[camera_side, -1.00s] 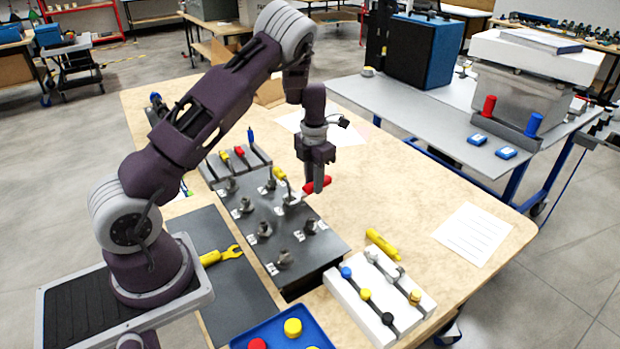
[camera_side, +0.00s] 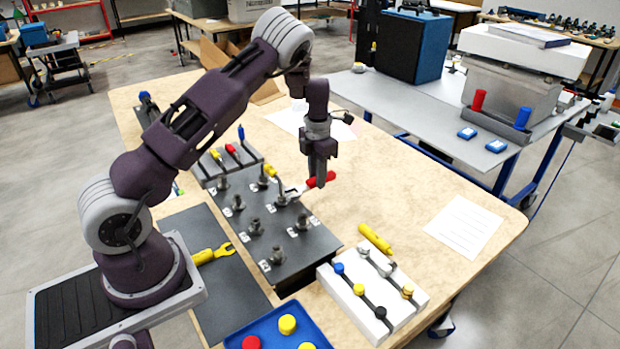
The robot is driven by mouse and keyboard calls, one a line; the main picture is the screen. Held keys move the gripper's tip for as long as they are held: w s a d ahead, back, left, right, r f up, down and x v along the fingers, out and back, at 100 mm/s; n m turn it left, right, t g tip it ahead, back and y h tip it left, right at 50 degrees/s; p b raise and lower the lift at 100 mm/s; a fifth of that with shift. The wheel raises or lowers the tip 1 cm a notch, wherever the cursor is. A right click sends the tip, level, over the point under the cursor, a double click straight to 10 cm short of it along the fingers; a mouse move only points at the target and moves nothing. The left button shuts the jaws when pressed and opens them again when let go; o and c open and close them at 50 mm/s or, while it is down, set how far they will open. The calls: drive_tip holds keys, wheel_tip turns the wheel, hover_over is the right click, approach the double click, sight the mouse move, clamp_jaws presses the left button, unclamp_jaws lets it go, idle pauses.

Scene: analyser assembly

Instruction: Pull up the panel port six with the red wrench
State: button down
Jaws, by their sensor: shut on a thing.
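My gripper (camera_side: 320,182) is shut on the red handle of a wrench (camera_side: 330,177), at the right edge of the dark panel (camera_side: 262,217). The wrench's metal head points left, close to a port (camera_side: 281,200) on the panel. I cannot tell whether the head is around that port or only beside it. Several other grey ports stand upright on the panel, with small white labels beside them too small to read. A yellow-handled tool (camera_side: 271,172) stands near the panel's far ports.
A yellow wrench (camera_side: 213,254) lies on a dark mat at left. A white block (camera_side: 350,301) with coloured knobs, a yellow tool (camera_side: 375,239) and a blue tray (camera_side: 265,331) are in front. A rack (camera_side: 208,180) is behind. The table's right side is mostly clear.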

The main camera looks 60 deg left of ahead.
drive_tip(key=shift+w, duration=0.8)
drive_tip(key=shift+w+r, duration=0.5)
drive_tip(key=shift+w, duration=0.25)
drive_tip(key=shift+w+r, duration=0.5)
drive_tip(key=shift+w, duration=0.25)
wheel_tip(320, 180, up, 7)
drive_tip(key=shift+r, duration=0.1)
